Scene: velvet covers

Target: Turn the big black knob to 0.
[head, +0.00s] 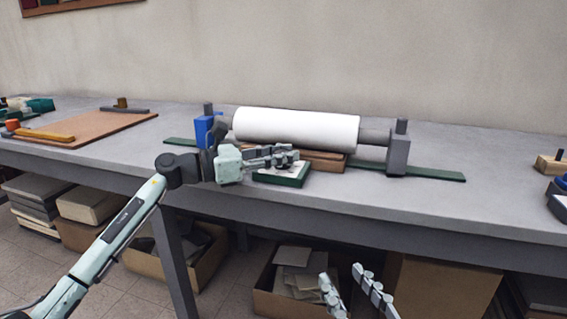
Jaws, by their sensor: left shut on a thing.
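A green box with a white top face (285,176) lies on the grey table in front of the white roll. My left gripper (280,155) comes in from the left and lies low over this box, with its fingers shut. The big black knob is not clearly visible; the fingers cover the spot above the white face where they close on it. Any marks or numbers on the face are too small to read. My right gripper (341,272) is low in front of the table, open and empty, with its two fingers apart.
A white roll (295,130) is held between a blue stand (203,130) and a grey stand (398,155) on a green strip (437,173). A brown board (90,127) lies at the left. Boxes (408,285) stand under the table.

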